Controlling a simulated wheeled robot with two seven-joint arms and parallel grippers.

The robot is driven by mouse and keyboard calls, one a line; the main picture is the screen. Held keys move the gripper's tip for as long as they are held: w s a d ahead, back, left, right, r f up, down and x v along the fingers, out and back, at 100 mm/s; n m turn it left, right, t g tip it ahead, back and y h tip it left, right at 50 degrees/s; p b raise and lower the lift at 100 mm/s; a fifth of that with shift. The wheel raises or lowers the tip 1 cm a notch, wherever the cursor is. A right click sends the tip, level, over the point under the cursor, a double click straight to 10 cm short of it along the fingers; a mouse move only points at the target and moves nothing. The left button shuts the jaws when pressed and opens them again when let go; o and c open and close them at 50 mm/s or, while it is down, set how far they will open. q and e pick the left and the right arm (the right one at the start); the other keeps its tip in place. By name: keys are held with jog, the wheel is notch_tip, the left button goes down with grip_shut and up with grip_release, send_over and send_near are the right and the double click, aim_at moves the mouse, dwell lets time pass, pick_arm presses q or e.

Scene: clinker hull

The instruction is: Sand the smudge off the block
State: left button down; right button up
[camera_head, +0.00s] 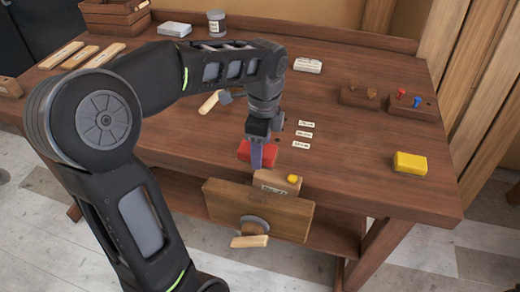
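A light wooden block (268,187) with a pale, dark-marked front sits at the top of the wooden vise (285,217) on the bench's front edge. I cannot make out a distinct smudge on it. A small yellow piece (292,179) is at the block's right end. My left gripper (257,158) points down just behind and left of the block, in front of a red block (270,149). A purple-blue strip shows at its tip; I cannot tell whether it is a finger or a held thing. My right gripper is not in view.
A yellow block (410,163) lies on the bench (370,140) at right. Small racks (359,96) with pegs stand behind it. Three pale labels (304,135) lie near the middle. A mallet-like tool (210,102), jar (216,23) and white block (308,65) lie farther back.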

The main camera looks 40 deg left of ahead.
pick_arm(q)
jog(key=shift+r, duration=0.3)
notch_tip(320, 180, up, 3)
jog(key=p, duration=0.2)
jog(key=shift+d+p, duration=0.1)
jog(key=shift+p, duration=0.3)
jog(key=shift+f, duration=0.1)
